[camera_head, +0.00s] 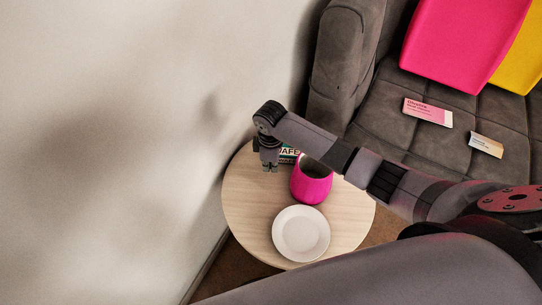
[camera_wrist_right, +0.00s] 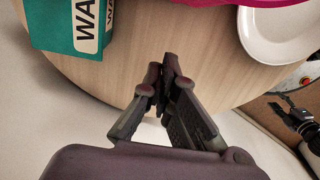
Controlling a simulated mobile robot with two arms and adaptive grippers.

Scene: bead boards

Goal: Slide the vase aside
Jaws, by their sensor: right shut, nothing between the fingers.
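The pink vase (camera_head: 311,184) stands upright on the round wooden table (camera_head: 238,207). In the right wrist view only a pink strip of the vase (camera_wrist_right: 215,2) shows at the top edge. My right gripper (camera_head: 269,168) is over the left part of the table, to the left of the vase and apart from it. In the right wrist view the fingers of my right gripper (camera_wrist_right: 165,72) are together with nothing between them. My right arm passes in front of the vase's upper right side.
A white plate (camera_head: 300,233) lies in front of the vase; it also shows in the right wrist view (camera_wrist_right: 272,48). A green box (camera_head: 287,154) with lettering sits behind the vase, near the wall (camera_head: 120,130). A grey sofa (camera_head: 377,122) with cushions stands at the right.

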